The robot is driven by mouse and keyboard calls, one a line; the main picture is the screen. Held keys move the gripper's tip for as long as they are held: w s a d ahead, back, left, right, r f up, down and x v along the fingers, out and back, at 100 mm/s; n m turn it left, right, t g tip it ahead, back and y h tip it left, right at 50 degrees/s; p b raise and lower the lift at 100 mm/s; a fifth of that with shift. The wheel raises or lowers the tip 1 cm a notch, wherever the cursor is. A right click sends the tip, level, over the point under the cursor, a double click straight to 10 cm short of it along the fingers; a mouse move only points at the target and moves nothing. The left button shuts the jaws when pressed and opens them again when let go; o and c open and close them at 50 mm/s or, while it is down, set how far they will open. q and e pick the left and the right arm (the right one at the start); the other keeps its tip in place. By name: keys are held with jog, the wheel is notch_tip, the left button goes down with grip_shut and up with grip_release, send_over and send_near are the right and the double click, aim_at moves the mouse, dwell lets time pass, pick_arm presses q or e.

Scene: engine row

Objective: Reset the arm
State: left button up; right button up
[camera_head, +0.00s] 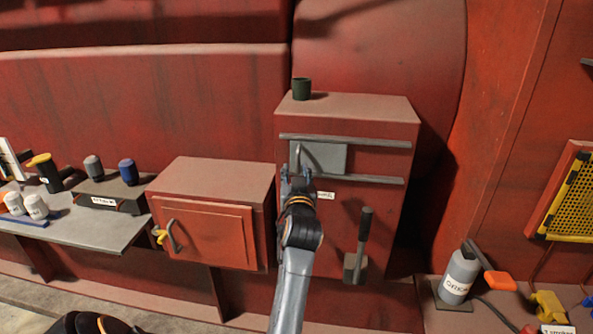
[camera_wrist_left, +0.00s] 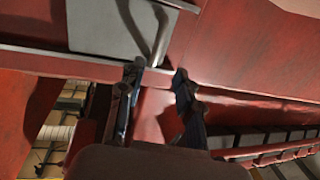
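My left arm (camera_head: 291,285) comes up from the lower middle of the head view. Its gripper (camera_head: 297,177) is in front of the tall red cabinet (camera_head: 340,235), just below a grey sliding panel (camera_head: 325,158) with an upright handle (camera_head: 297,155). In the left wrist view the gripper (camera_wrist_left: 158,82) has its two blue fingers apart with nothing between them. The handle (camera_wrist_left: 150,40) shows just beyond the fingertips on the grey panel (camera_wrist_left: 95,30); I cannot tell whether they touch. My right gripper is not in view.
A dark cup (camera_head: 301,89) stands on the tall cabinet. A lever (camera_head: 363,235) sticks out of its front. A closed red box (camera_head: 212,180) and a grey shelf (camera_head: 85,228) with jars are at left. A grey bottle (camera_head: 461,272) and orange-handled valve (camera_head: 500,280) are at right.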

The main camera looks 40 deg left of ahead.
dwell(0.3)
pick_arm(q)
jog(key=w+d+f+m+h, duration=0.1)
jog(key=d+f+m+h, duration=0.15)
jog(key=f, duration=0.55)
jog(key=w+d+f+m+h+b, duration=0.1)
jog(key=w+d+f, duration=0.1)
jog(key=d+f, duration=0.35)
jog(key=w+d+f+m+h, duration=0.1)
jog(key=f+m+h, duration=0.1)
jog(key=f, duration=0.8)
jog(key=s+d+f+m+g+h+b, duration=0.15)
jog(key=s+d+f, duration=0.25)
jog(key=f, duration=0.7)
jog(key=s+d+f+m+g+h, duration=0.15)
jog(key=s+d+f, duration=0.3)
jog(key=f, duration=0.65)
jog(key=s+d+f+m+g+h+b, duration=0.1)
jog(key=s+d+f+g+h, duration=0.15)
jog(key=s+f, duration=1.1)
jog(key=s+d+f+m+g+h, duration=0.1)
jog(key=s+d+f+g, duration=0.25)
jog(key=s+f, duration=0.95)
jog(key=s+f+g, duration=0.1)
jog(key=s+g, duration=0.2)
jog(key=s, duration=1.6)
jog(key=shift+s+a+b, duration=0.3)
jog(key=shift+f+m, duration=0.1)
jog(key=shift+m, duration=0.15)
